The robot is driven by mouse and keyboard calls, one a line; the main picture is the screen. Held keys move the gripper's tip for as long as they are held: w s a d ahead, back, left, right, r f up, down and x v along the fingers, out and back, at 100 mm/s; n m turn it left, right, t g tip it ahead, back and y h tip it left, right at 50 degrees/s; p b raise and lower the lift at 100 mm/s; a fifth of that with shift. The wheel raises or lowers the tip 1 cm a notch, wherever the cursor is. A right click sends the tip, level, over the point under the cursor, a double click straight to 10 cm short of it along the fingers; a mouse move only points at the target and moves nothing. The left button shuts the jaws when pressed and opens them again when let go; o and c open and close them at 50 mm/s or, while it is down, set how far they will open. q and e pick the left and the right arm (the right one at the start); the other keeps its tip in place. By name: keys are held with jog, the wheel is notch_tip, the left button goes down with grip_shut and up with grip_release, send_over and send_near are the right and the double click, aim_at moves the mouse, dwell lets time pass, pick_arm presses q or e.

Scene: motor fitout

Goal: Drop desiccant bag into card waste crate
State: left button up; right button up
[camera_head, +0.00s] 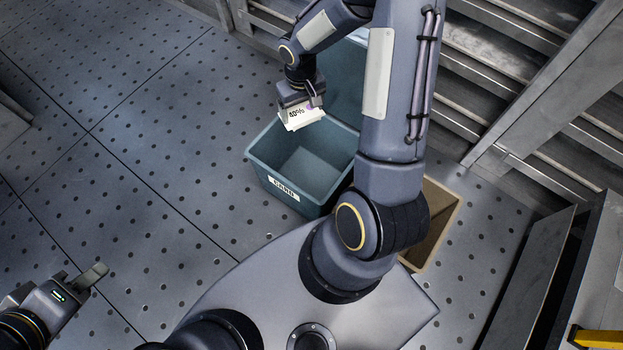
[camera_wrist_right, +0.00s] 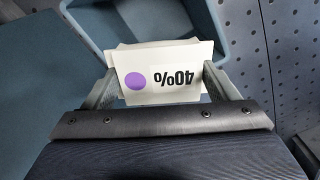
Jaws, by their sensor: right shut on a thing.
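The desiccant bag (camera_head: 300,117) is a small white packet printed "40%" with a purple dot. It also shows in the right wrist view (camera_wrist_right: 160,88). My right gripper (camera_head: 300,98) is shut on it, with one finger at each side. The teal card waste crate (camera_head: 283,190), labelled "CARD", stands open on the floor. In the head view the bag appears over the crate's far left rim, above it. The visible part of the crate's inside looks empty; my right arm hides its right side. My left gripper (camera_head: 82,279) is empty and open at the lower left.
A second teal crate (camera_head: 343,70) stands behind the card crate, partly hidden by my arm. Metal steps and rails are at the upper right. The perforated floor at left is clear.

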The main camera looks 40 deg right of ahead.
pick_arm(q)
notch_tip(320, 180, down, 10)
jog(key=b, duration=0.8)
pick_arm(e)
notch_tip(320, 180, down, 13)
jog(key=s+d, duration=0.1)
jog(key=d, duration=0.1)
jog(key=shift+s+d+m, duration=0.15)
jog(key=shift+d+m, duration=0.15)
jog(key=shift+d, duration=0.1)
pick_arm(q)
jog(key=shift+f, duration=0.1)
pick_arm(e)
jog(key=o, duration=1)
notch_tip(320, 180, up, 8)
jog(key=p, duration=0.3)
jog(key=shift+f, duration=0.1)
pick_arm(q)
notch_tip(320, 180, up, 3)
jog(key=shift+r, duration=0.1)
